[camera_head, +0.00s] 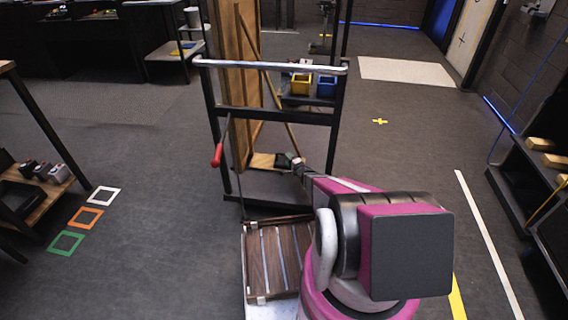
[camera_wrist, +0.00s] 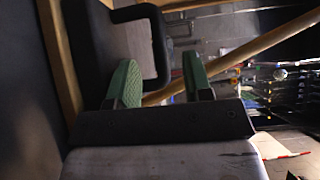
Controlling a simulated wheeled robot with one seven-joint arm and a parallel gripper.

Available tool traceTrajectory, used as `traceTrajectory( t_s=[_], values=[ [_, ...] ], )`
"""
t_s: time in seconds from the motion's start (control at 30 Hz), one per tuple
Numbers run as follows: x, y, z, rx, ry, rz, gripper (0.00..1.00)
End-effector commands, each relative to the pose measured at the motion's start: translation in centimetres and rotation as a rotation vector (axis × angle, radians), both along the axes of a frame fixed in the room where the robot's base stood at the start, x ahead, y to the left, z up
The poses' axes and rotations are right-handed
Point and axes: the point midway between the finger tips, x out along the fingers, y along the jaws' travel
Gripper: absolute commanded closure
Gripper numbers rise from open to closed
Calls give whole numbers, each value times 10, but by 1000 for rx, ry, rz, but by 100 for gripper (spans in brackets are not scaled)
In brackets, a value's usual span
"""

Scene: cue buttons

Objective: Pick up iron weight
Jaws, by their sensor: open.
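A dark iron weight (camera_wrist: 88,50) with a black loop handle (camera_wrist: 160,42) fills the upper left of the wrist view. My gripper (camera_wrist: 158,82) is open, with its two green-padded fingers apart. The outer bar of the handle appears between the fingers in that view; I cannot tell whether they touch it. In the head view my gripper (camera_head: 290,160) is low inside the metal frame, by the wooden base. The weight is small and dark there and hard to separate from the gripper.
A black frame with a silver top bar (camera_head: 270,66) stands around the wooden upright (camera_head: 238,90). A red-tipped lever (camera_head: 217,155) hangs at its left. A slatted wooden board (camera_head: 275,258) is in front. Yellow and blue bins (camera_head: 301,84) are behind.

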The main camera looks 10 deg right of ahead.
Motion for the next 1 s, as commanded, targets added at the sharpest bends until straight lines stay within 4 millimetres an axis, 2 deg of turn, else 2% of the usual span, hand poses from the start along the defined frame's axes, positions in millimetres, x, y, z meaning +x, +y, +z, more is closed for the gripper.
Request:
traceTrajectory(
  t_s=[0.4,0.67,0.77,0.8,0.83,1.0],
  values=[
    [44,19,0,-2,-1,-1,54],
    [46,21,1,-2,0,-2,54],
    [46,20,1,-2,0,-2,83],
    [46,20,1,-2,0,-2,96],
    [46,20,1,-2,0,-2,100],
    [46,20,0,-2,0,-2,100]
  ],
)
